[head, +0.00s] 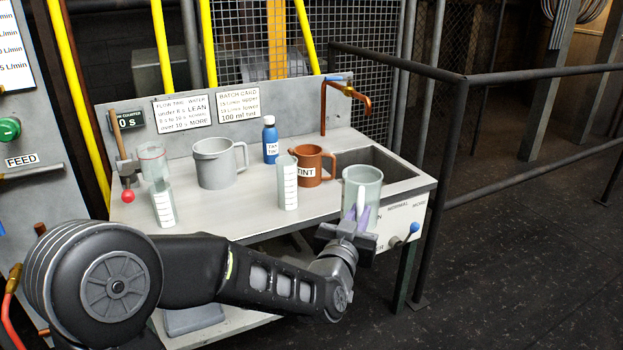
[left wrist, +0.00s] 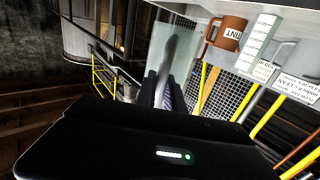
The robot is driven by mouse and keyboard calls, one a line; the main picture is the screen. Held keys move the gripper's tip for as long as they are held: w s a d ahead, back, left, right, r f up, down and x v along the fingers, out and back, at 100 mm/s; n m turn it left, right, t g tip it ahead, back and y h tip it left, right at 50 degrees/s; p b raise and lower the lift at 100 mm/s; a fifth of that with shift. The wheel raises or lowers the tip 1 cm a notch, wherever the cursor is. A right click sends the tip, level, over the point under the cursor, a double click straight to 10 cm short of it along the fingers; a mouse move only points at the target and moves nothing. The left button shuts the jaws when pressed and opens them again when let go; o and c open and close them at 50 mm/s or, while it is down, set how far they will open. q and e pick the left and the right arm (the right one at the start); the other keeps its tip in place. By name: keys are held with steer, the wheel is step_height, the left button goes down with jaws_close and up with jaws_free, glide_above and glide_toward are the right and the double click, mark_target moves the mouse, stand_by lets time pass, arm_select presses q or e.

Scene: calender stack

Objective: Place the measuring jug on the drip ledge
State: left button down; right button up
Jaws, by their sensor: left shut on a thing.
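The clear, greenish measuring jug (head: 362,185) is upright in my left gripper (head: 357,217), in front of the sink's near edge in the head view. Its handle lies between the fingers. In the left wrist view the jug (left wrist: 184,45) rises beyond the fingers (left wrist: 163,92), handle towards the camera. My left gripper is shut on it. I cannot tell which surface is the drip ledge; the sink (head: 375,168) has a pale rim behind the jug. Whether the jug touches that rim is unclear. My right gripper is not in view.
A brown TINT mug (head: 312,160) and a scaled clear cylinder (head: 287,183) stand left of the jug. A grey pitcher (head: 215,165), blue bottle (head: 270,140) and another cylinder (head: 163,204) are farther left. A copper tap (head: 345,92) overhangs the sink; a blue-knobbed lever (head: 412,229) sits below right.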

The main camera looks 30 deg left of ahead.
arm_select(q)
steer(key=s+d+f+m+h, duration=0.1)
steer(key=d+f+m+h, duration=0.1)
steer(key=d, duration=0.6)
steer(key=s+d+f+m+h, duration=0.1)
steer(key=d+f+m+h, duration=0.2)
steer(key=d, duration=0.6)
steer(key=f+h, duration=0.1)
steer(key=h, duration=0.1)
steer(key=shift+s+d+g+h, duration=0.2)
steer(key=shift+s+g+h, duration=0.1)
steer(key=shift+h, duration=0.1)
